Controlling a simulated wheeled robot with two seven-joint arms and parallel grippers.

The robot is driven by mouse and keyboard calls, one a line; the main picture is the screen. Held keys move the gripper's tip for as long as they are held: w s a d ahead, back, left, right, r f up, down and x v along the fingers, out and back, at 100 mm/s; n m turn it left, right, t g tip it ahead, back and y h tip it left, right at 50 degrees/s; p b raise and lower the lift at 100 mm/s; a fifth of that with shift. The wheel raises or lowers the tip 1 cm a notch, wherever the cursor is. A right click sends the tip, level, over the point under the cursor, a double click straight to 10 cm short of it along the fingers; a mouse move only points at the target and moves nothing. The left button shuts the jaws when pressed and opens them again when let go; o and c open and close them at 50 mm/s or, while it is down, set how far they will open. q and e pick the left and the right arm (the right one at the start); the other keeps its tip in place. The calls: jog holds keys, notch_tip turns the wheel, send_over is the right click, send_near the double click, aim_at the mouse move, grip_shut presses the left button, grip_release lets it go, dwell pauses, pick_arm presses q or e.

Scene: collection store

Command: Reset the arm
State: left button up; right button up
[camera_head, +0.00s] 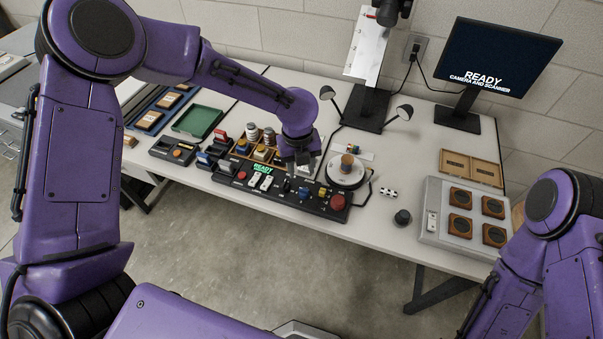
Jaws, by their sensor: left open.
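My left arm reaches in from the left over the table, and its gripper (301,160) hangs pointing down above the black control panel (318,204). The jaws are small in this view and look empty. The panel carries a green READY display, white switches, several knobs and a red round button (337,201) at its right end. My right arm (548,260) is bent at the lower right, and its gripper is out of the picture.
A white round turntable (346,174) bears a small brown piece. A monitor (500,57) reads READY CAMERA AND SCANNER. A camera stand with two lamps (374,105) stands behind. A grey tray (433,226) holds round items. A green tray (198,121) lies left. Bare tabletop (420,150) lies right of the turntable.

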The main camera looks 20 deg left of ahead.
dwell(0.4)
pick_arm(q)
jog(key=s+d+f+n+h, duration=0.2)
jog(key=s+f+n+h, duration=0.1)
jog(key=s+f+n, duration=1.4)
jog(key=s+a+f+n+t+y+b, duration=0.1)
jog(key=s+a+f+n+y+b, duration=0.1)
jog(key=s+a+n, duration=0.4)
jog(key=s+a+f+n+t+y+b, duration=0.1)
jog(key=s+a+f+n+y+b, duration=0.2)
jog(key=a+n, duration=0.7)
jog(key=s+f+n+y, duration=0.1)
jog(key=s+n+y, duration=0.1)
jog(key=s+n, duration=0.1)
jog(key=shift+a+f+n+t, duration=0.3)
jog(key=shift+a+t, duration=0.05)
jog(key=shift+t, duration=0.05)
jog(key=shift+s, duration=0.15)
